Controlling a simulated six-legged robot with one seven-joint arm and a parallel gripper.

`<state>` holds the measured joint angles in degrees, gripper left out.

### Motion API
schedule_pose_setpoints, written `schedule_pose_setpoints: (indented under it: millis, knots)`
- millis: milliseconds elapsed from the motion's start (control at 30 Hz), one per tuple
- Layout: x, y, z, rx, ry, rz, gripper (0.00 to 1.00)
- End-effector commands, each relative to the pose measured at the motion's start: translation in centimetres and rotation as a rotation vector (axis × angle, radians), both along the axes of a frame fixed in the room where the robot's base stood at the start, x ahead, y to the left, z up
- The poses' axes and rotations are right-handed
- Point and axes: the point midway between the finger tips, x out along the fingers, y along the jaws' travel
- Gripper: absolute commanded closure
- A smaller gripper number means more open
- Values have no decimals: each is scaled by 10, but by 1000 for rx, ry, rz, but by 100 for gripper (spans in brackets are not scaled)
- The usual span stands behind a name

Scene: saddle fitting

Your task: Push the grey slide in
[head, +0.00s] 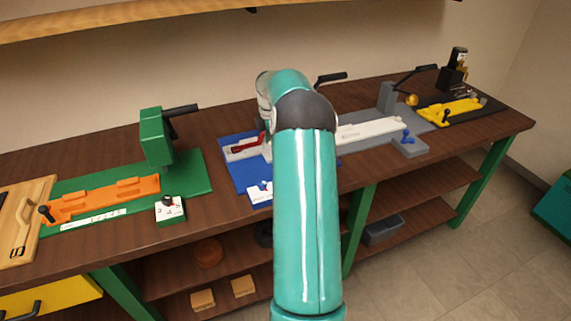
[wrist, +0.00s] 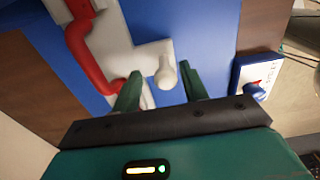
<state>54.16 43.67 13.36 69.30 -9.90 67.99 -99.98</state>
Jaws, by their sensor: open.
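The light grey slide (wrist: 115,40) lies on a blue base plate (wrist: 205,30) in the wrist view, with a curved red handle (wrist: 85,50) along its left side. A pale round knob (wrist: 166,72) stands up from its arm. My gripper (wrist: 160,78) is open, with one green finger on each side of the knob; I cannot tell whether either touches it. In the head view the slide (head: 238,153) shows only partly on the blue plate (head: 240,177). My arm hides the rest of it and my gripper.
To the left are a green clamp (head: 155,137) and orange slide (head: 105,197); to the right are a grey fixture with a white slide (head: 370,131) and a yellow slide (head: 450,110).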

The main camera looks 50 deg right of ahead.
Motion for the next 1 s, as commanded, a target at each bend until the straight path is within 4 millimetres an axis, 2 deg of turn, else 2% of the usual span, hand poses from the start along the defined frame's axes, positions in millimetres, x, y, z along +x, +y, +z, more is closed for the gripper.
schedule_pose_setpoints:
  millis: [600,1000]
  knots:
    - [-1,0,44,1,1,0,56]
    - [-1,1,49,1,2,0,56]
